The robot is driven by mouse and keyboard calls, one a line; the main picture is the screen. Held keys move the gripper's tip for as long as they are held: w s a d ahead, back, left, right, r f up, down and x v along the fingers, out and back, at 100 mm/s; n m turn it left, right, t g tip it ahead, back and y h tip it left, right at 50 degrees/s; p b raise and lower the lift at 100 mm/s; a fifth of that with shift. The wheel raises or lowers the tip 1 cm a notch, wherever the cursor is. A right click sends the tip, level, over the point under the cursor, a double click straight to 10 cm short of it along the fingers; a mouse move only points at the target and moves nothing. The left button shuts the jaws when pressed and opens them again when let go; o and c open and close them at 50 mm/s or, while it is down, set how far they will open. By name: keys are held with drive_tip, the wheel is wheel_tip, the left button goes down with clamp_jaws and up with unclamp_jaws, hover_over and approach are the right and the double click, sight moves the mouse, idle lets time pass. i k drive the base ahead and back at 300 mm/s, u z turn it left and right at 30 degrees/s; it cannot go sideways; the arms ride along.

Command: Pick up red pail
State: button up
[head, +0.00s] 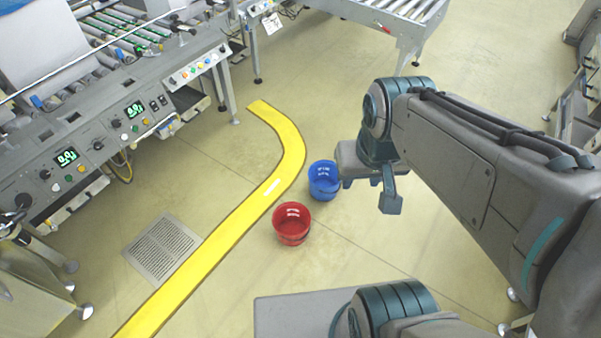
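A red pail (292,224) stands upright on the pale floor, just right of the yellow floor stripe. It looks empty, and nothing touches it. My gripper (389,198) is up and to the right of the red pail in the head view, apart from it. It points downward and is seen mostly from the side, so the gap between its fingers does not show clearly. I see nothing held in it.
A blue pail (324,181) stands close behind and right of the red one. A yellow stripe (215,240) curves along the floor by a grate (162,248). A machine (115,110) fills the left; a roller conveyor (395,20) stands at the back. Floor in front is clear.

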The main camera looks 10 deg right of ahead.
sight(291, 220)
drive_tip(key=u, duration=1.55)
drive_tip(key=i, duration=1.75)
drive_tip(key=z, duration=2.4)
